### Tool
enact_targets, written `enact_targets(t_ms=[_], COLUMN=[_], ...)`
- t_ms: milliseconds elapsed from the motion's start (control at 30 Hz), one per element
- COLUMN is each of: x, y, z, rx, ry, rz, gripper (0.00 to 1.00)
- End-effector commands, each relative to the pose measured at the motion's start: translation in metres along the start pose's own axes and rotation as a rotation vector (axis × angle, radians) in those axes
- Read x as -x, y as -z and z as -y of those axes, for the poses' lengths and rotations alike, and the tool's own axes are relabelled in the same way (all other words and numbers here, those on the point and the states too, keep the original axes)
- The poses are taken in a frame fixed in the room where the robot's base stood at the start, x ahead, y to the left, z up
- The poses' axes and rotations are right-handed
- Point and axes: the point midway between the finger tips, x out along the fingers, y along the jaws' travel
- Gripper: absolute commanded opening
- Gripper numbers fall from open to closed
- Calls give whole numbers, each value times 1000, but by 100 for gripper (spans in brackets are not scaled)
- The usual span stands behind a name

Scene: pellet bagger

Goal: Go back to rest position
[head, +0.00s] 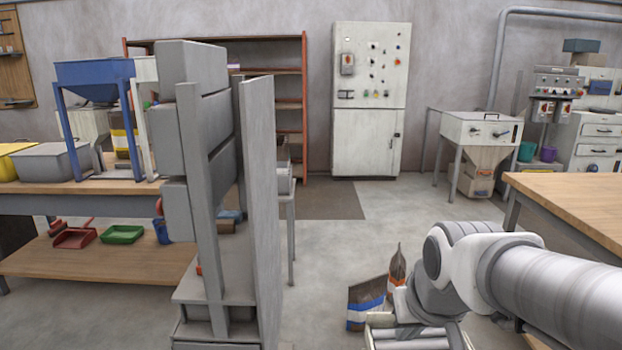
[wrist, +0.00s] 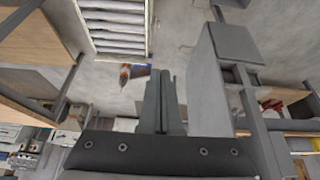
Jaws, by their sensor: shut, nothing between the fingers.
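My gripper (wrist: 166,102) shows in the wrist view, its two grey fingers together with nothing between them. It is in the air, apart from the things around it. In the head view my white and grey arm reaches in from the lower right, and the fingers cannot be made out there.
A tall grey machine (head: 258,200) stands left of my arm. A workbench (head: 60,204) is at the left, and a wooden table (head: 575,200) is at the right. Bags (head: 366,302) show low beside my arm. Open floor (head: 400,205) lies toward the white cabinet (head: 368,135).

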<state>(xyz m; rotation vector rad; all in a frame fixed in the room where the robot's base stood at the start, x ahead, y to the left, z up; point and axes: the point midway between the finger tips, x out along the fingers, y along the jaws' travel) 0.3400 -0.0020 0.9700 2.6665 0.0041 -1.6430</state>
Motion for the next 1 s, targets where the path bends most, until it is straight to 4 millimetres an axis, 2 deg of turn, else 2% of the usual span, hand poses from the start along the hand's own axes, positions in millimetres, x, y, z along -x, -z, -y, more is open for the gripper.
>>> enact_targets(t_ms=[100, 433, 500, 1000], x=[24, 67, 87, 183], y=[-21, -76, -62, -13], z=[1, 2, 2, 1], rx=[-2, -10, -10, -10], ry=[0, 3, 3, 3], rz=[-15, -31, -25, -25], gripper=[0, 0, 0, 0])
